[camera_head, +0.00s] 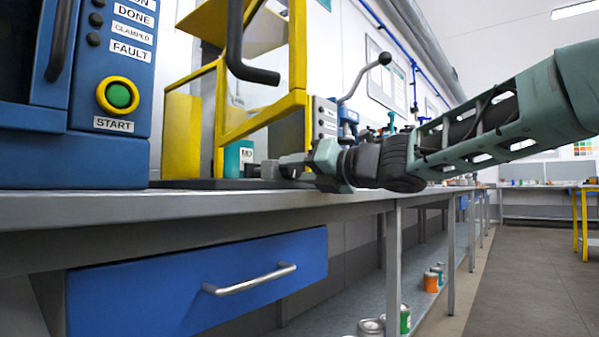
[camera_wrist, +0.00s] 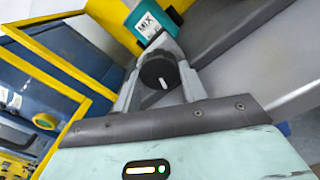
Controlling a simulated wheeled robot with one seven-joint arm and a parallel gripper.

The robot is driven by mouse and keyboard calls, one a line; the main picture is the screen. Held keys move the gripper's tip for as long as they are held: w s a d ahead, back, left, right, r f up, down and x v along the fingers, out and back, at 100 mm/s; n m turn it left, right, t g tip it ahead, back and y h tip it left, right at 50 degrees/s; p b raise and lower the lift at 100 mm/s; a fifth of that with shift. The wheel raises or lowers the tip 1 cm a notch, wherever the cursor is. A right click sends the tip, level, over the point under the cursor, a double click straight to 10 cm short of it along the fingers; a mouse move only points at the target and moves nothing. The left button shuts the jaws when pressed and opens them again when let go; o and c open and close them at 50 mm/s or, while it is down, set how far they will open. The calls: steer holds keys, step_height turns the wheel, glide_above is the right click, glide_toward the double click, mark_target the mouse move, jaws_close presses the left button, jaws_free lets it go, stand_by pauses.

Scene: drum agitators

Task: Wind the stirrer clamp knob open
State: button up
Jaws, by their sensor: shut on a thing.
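A black round knob (camera_wrist: 160,72) with a white pointer mark sits between the two fingers of my gripper (camera_wrist: 158,85) in the wrist view. The fingers are shut on its sides. In the head view my gripper (camera_head: 285,166) reaches left over the bench edge, at the foot of the yellow frame (camera_head: 225,110). The knob is hidden or too small to make out there. A teal container (camera_wrist: 148,22) with a label reading MIX stands just beyond the knob; it also shows in the head view (camera_head: 236,158), behind the yellow frame.
A blue machine (camera_head: 70,150) with a green START button (camera_head: 118,95) stands at the left. The grey bench (camera_head: 180,206) runs below my gripper, with a blue drawer (camera_head: 190,285) under it. A lever with a black ball (camera_head: 384,58) rises behind my arm. Cans stand on the lower shelf.

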steer(key=shift+f, duration=0.1)
steer(key=o, duration=1)
steer(key=p+v, duration=0.3)
steer(key=v, duration=1.4)
steer(key=shift+s+d, duration=0.15)
